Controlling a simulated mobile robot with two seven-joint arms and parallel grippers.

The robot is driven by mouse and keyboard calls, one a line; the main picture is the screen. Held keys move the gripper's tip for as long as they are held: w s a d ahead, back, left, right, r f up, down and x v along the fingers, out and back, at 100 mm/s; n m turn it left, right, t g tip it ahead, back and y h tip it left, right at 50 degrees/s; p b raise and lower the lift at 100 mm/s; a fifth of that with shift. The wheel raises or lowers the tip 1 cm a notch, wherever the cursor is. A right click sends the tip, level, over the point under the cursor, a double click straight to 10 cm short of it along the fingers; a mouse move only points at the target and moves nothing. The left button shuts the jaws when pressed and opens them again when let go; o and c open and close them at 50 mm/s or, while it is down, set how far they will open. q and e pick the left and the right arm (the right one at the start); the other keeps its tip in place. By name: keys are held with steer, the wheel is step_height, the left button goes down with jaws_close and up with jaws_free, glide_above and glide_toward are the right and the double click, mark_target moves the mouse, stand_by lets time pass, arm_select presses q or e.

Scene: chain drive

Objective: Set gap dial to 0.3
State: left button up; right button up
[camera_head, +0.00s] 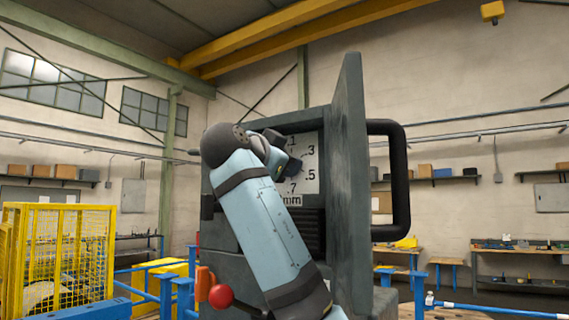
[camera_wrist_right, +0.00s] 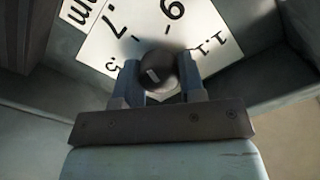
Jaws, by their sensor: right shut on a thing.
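The gap dial is a dark round knob (camera_wrist_right: 162,66) with a short white mark, in front of a white scale plate (camera_head: 309,172). In the head view the plate shows .1, .3, .5, .7 and mm; my arm hides the rest and the knob. In the wrist view the scale plate (camera_wrist_right: 100,45) appears turned round, with .5, .7, 9 and 1.1 around the knob. My right gripper (camera_wrist_right: 160,82) is shut on the knob, one finger on each side. It also shows in the head view (camera_head: 284,165). I cannot tell which number the mark points to. My left gripper is not in view.
The plate sits in a recess of a grey machine cabinet (camera_head: 222,218). Its thick door (camera_head: 348,190) stands open just right of the plate, with a black handle (camera_head: 400,180). A red ball knob (camera_head: 220,296) is at the lower left. A yellow cage (camera_head: 70,250) stands far left.

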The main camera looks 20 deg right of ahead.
steer(key=shift+n+b, duration=0.3)
steer(key=shift+n, duration=0.3)
steer(key=shift+n+b, duration=0.35)
steer(key=shift+n, duration=1.55)
steer(key=n+b, duration=0.1)
steer(key=n, duration=0.3)
steer(key=shift+w+a, duration=0.1)
steer(key=n+b, duration=0.1)
steer(key=n, duration=0.4)
steer(key=shift+r, duration=0.1)
steer(key=n, duration=0.3)
steer(key=shift+n+b, duration=0.3)
steer(key=shift+b, duration=0.05)
steer(key=n, duration=0.3)
steer(key=shift+w+n+b, duration=0.1)
steer(key=shift+n+b, duration=0.2)
steer(key=n+b, duration=0.1)
steer(key=n, duration=0.5)
steer(key=shift+f, duration=0.2)
steer(key=shift+n, duration=0.4)
